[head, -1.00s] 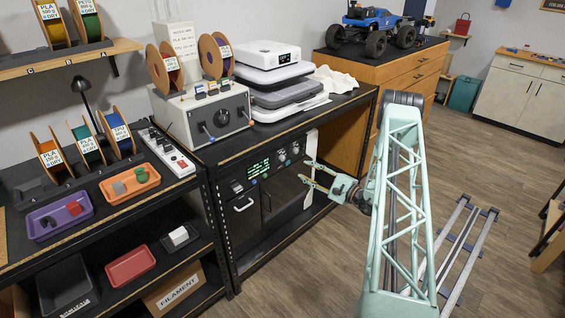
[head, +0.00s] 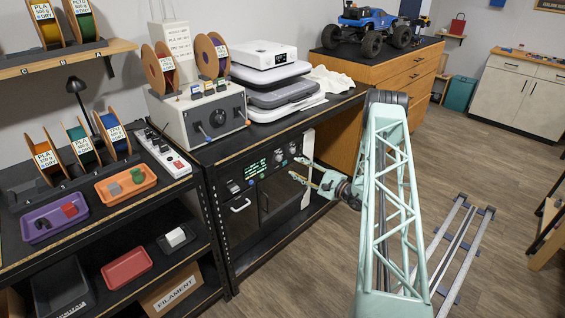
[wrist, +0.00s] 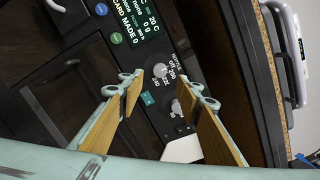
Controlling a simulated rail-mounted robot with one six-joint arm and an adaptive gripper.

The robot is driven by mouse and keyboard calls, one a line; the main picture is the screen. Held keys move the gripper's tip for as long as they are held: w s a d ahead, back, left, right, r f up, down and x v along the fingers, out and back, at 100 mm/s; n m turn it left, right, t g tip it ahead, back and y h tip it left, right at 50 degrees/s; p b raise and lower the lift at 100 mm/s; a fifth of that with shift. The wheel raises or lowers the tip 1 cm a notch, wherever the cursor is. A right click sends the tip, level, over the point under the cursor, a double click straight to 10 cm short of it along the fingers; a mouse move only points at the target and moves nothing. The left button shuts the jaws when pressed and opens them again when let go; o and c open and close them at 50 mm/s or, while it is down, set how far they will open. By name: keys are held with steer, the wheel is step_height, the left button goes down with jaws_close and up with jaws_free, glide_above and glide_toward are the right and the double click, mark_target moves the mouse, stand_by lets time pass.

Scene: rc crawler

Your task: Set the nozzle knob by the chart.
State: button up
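The black machine under the bench has a green-lit display (head: 257,167) and round grey knobs beside it. The nozzle knob seems to be the one (wrist: 160,73) near the display, with a small printed label and numbers in the wrist view; it shows small in the head view (head: 279,156). A second knob (wrist: 186,103) lies beyond it. My gripper (wrist: 162,86) is open and empty, its fingers apart in front of the panel with the knobs visible between them.
A grey control box (head: 205,118) with spools and stacked white-and-grey devices (head: 272,75) stand on the bench above. A white cloth (head: 335,80) lies at the bench's right end. The bench edge (wrist: 268,85) is close to the right finger in the wrist view.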

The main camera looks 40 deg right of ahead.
mark_target(280, 159)
steer(key=w, duration=0.3)
steer(key=w+a+b, duration=0.1)
steer(key=w, duration=0.5)
steer(key=shift+w+a, duration=0.3)
steer(key=shift+c, duration=0.3)
steer(key=c, duration=0.8)
